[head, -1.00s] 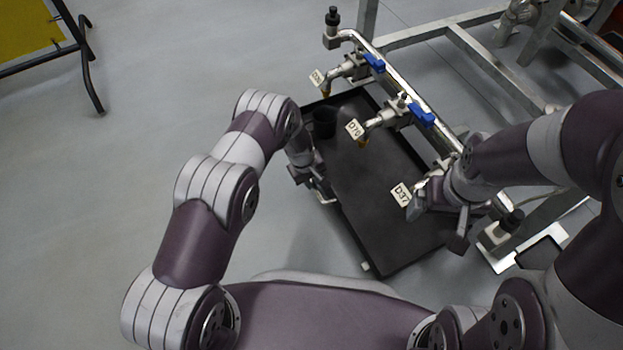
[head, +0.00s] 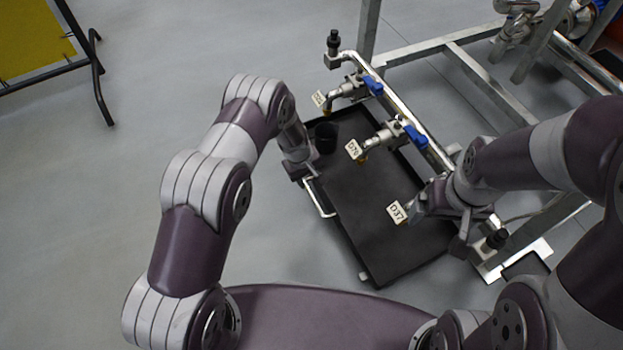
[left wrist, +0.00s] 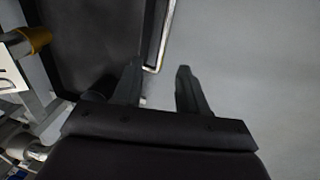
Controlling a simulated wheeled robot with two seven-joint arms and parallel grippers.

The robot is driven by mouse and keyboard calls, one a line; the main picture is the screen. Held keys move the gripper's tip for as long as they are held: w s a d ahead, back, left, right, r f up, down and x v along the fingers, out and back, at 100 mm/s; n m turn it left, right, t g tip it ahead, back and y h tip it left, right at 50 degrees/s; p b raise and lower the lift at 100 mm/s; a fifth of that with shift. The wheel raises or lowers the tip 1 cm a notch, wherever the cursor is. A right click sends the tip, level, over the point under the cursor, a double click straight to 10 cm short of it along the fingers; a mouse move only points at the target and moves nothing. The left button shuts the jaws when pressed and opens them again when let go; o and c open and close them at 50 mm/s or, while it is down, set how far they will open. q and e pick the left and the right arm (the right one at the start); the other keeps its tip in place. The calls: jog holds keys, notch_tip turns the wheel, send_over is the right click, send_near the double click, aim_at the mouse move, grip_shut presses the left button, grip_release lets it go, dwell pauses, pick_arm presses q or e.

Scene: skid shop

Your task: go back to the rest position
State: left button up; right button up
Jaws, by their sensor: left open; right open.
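My left gripper (head: 306,172) is at the left edge of the black cart tray, close to the cart's light metal handle. In the left wrist view its two dark fingers (left wrist: 160,88) stand apart with nothing between them. The tray edge and handle pass beyond the fingertips there. My right gripper (head: 445,212) is at the right side of the tray, by the tag D37 (head: 397,212) and the lower end of the pipe. My own wrist partly hides its fingers.
The black tray (head: 372,225) holds a black cup (head: 326,137) at its far left. Above it runs a pipe with blue-handled valves (head: 414,135) and tags, including D70 (head: 353,150). A metal frame (head: 480,75) stands at right. The floor at left is clear up to a yellow board (head: 30,40).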

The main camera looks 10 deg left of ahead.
pick_arm(q)
jog(key=shift+r, duration=0.4)
jog(key=shift+s, duration=0.1)
jog(key=s+a+r+m+g, duration=0.1)
jog(key=s+a+m+g, duration=0.1)
jog(key=s, duration=0.4)
jog(key=s+a+r+m+y+p, duration=0.1)
jog(key=s+a+r+m+p, duration=0.15)
jog(key=s+r, duration=0.55)
jog(key=s+a+r+m+p, duration=0.1)
jog(key=s+a+r+p, duration=0.15)
jog(key=r, duration=1.05)
jog(key=s+a+r+m+y+p, duration=0.1)
jog(key=s+a+r+m+p, duration=0.15)
jog(key=s+r, duration=0.55)
notch_tip(320, 180, up, 44)
jog(key=w+n+t+p, duration=0.1)
jog(key=w+t+p, duration=0.1)
jog(key=p, duration=3.7)
jog(key=shift+w+d, duration=0.2)
jog(key=shift+r, duration=0.1)
